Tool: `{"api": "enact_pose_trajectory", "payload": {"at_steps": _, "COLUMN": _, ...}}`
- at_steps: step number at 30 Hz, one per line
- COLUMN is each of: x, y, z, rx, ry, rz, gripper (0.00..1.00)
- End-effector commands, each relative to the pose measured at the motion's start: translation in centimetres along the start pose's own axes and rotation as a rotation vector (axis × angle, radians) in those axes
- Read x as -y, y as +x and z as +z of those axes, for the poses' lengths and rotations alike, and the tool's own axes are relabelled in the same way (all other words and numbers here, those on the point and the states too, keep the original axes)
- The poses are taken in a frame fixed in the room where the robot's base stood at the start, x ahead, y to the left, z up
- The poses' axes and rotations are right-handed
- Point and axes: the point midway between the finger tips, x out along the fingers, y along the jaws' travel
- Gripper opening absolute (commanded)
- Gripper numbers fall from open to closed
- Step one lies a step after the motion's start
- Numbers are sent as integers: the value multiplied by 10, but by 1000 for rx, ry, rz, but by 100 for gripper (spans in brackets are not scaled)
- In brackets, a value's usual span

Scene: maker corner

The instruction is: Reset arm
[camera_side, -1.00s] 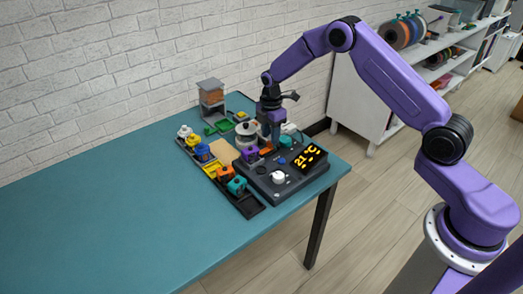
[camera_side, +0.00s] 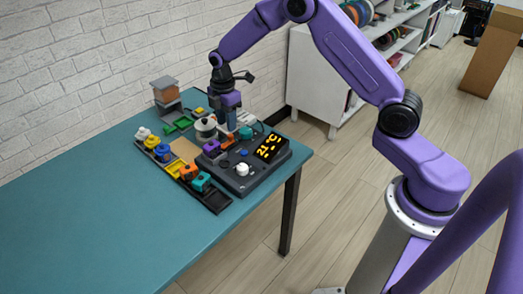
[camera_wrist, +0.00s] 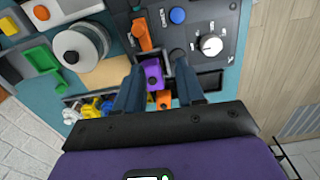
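My gripper (camera_side: 231,124) is above the far-left part of a dark control console (camera_side: 262,178). In the wrist view its two fingers (camera_wrist: 160,68) are apart, with nothing held between them. A purple piece (camera_wrist: 153,75) shows between the fingertips but lower down; it also appears in the side view (camera_side: 212,145) at the console's left edge. The console has a lit display (camera_side: 270,147) reading 21 °C, a white knob (camera_wrist: 211,45), a blue button (camera_wrist: 177,16) and an orange lever (camera_wrist: 142,35). The lever is clear of the fingers.
A narrow black tray (camera_side: 215,203) left of the console holds several coloured pieces. A pale spool or pot (camera_side: 205,127), green bins (camera_side: 178,125) and a small stacked stand (camera_side: 165,90) are behind. The teal table's (camera_side: 90,220) near left is clear. A brick wall is behind.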

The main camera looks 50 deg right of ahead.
Motion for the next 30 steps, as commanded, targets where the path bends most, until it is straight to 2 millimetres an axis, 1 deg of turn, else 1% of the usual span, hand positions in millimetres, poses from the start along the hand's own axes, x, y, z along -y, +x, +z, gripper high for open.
{"api": "enact_pose_trajectory", "payload": {"at_steps": 1, "x": 14, "y": -16, "z": -13, "rx": -2, "ry": 11, "rz": 6, "gripper": 38}}
{"api": "enact_pose_trajectory", "payload": {"at_steps": 3, "x": 37, "y": -34, "z": -30, "rx": -4, "ry": 39, "rz": 8, "gripper": 38}}
{"api": "enact_pose_trajectory", "payload": {"at_steps": 5, "x": 58, "y": -48, "z": -42, "rx": -5, "ry": 63, "rz": 9, "gripper": 38}}
{"api": "enact_pose_trajectory", "payload": {"at_steps": 6, "x": 73, "y": -57, "z": -48, "rx": -6, "ry": 79, "rz": 10, "gripper": 38}}
{"api": "enact_pose_trajectory", "payload": {"at_steps": 8, "x": 96, "y": -70, "z": -57, "rx": -7, "ry": 104, "rz": 10, "gripper": 38}}
{"api": "enact_pose_trajectory", "payload": {"at_steps": 10, "x": 124, "y": -84, "z": -64, "rx": -9, "ry": 132, "rz": 11, "gripper": 38}}
{"api": "enact_pose_trajectory", "payload": {"at_steps": 11, "x": 136, "y": -89, "z": -66, "rx": -10, "ry": 145, "rz": 11, "gripper": 38}}
{"api": "enact_pose_trajectory", "payload": {"at_steps": 12, "x": 152, "y": -96, "z": -69, "rx": -11, "ry": 160, "rz": 11, "gripper": 38}}
{"api": "enact_pose_trajectory", "payload": {"at_steps": 14, "x": 177, "y": -105, "z": -71, "rx": -13, "ry": 185, "rz": 11, "gripper": 38}}
{"api": "enact_pose_trajectory", "payload": {"at_steps": 15, "x": 194, "y": -111, "z": -71, "rx": -14, "ry": 201, "rz": 12, "gripper": 38}}
{"api": "enact_pose_trajectory", "payload": {"at_steps": 17, "x": 220, "y": -118, "z": -70, "rx": -17, "ry": 225, "rz": 12, "gripper": 38}}
{"api": "enact_pose_trajectory", "payload": {"at_steps": 18, "x": 236, "y": -123, "z": -68, "rx": -18, "ry": 241, "rz": 12, "gripper": 38}}
{"api": "enact_pose_trajectory", "payload": {"at_steps": 20, "x": 261, "y": -128, "z": -63, "rx": -20, "ry": 265, "rz": 11, "gripper": 38}}
{"api": "enact_pose_trajectory", "payload": {"at_steps": 21, "x": 278, "y": -131, "z": -59, "rx": -20, "ry": 282, "rz": 10, "gripper": 38}}
{"api": "enact_pose_trajectory", "payload": {"at_steps": 23, "x": 302, "y": -135, "z": -51, "rx": -23, "ry": 305, "rz": 10, "gripper": 38}}
{"api": "enact_pose_trajectory", "payload": {"at_steps": 24, "x": 317, "y": -137, "z": -45, "rx": -24, "ry": 322, "rz": 9, "gripper": 38}}
{"api": "enact_pose_trajectory", "payload": {"at_steps": 27, "x": 350, "y": -139, "z": -30, "rx": -28, "ry": 360, "rz": 8, "gripper": 38}}
{"api": "enact_pose_trajectory", "payload": {"at_steps": 30, "x": 375, "y": -138, "z": -15, "rx": -29, "ry": 391, "rz": 6, "gripper": 38}}
